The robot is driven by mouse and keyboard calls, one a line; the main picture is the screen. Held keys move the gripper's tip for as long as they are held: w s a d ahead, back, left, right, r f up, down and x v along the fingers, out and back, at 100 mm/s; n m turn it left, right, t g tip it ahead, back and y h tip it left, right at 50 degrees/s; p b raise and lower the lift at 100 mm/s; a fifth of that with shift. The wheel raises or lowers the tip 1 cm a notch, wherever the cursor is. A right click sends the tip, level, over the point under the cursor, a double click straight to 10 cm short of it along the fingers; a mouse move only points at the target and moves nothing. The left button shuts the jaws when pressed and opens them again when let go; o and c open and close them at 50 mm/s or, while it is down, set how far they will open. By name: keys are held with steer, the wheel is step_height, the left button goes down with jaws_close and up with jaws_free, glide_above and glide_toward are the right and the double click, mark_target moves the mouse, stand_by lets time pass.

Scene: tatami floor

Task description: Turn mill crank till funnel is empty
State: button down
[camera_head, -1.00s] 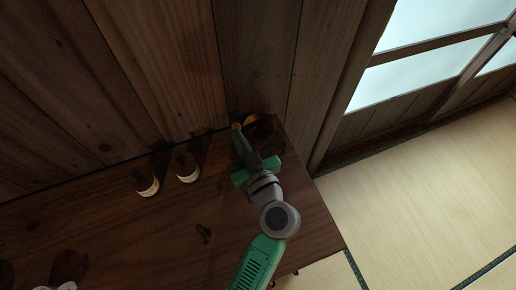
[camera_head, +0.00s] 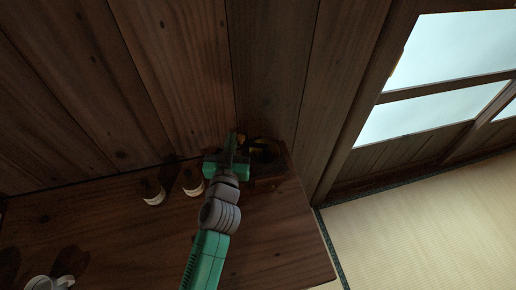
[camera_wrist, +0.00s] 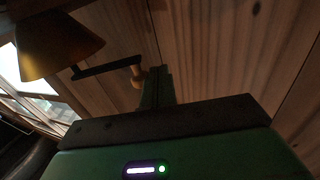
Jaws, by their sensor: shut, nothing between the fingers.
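The mill (camera_head: 264,152) stands at the back right corner of the table against the wooden wall, dark and partly hidden by my gripper. In the wrist view its brown-gold funnel (camera_wrist: 62,45) is at the upper left. A dark crank arm (camera_wrist: 100,69) runs from under the funnel to a light wooden knob (camera_wrist: 137,76). My gripper (camera_head: 236,140) is just left of the mill. Its closed fingers (camera_wrist: 159,82) are close beside the knob's right side, with nothing between them. I cannot tell whether they touch it. The funnel's inside is hidden.
Two dark bottles with pale labels (camera_head: 152,190) (camera_head: 192,181) stand left of my gripper. A white mug (camera_head: 50,282) is at the lower left. The wooden wall (camera_head: 180,80) is close behind. The table's middle (camera_head: 120,235) is mostly clear.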

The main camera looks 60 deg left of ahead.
steer(key=shift+x, duration=0.9)
stand_by(0.7)
steer(key=g, duration=0.1)
glide_toward(241, 141)
steer(key=shift+n+y, duration=0.4)
steer(key=x, duration=0.2)
steer(key=p+x, duration=0.1)
steer(key=x, duration=0.2)
steer(key=p+x, duration=0.1)
steer(key=x, duration=0.2)
steer(key=shift+w+d+f, duration=0.1)
steer(key=shift+w+f, duration=0.05)
steer(key=shift+f, duration=0.2)
stand_by(0.3)
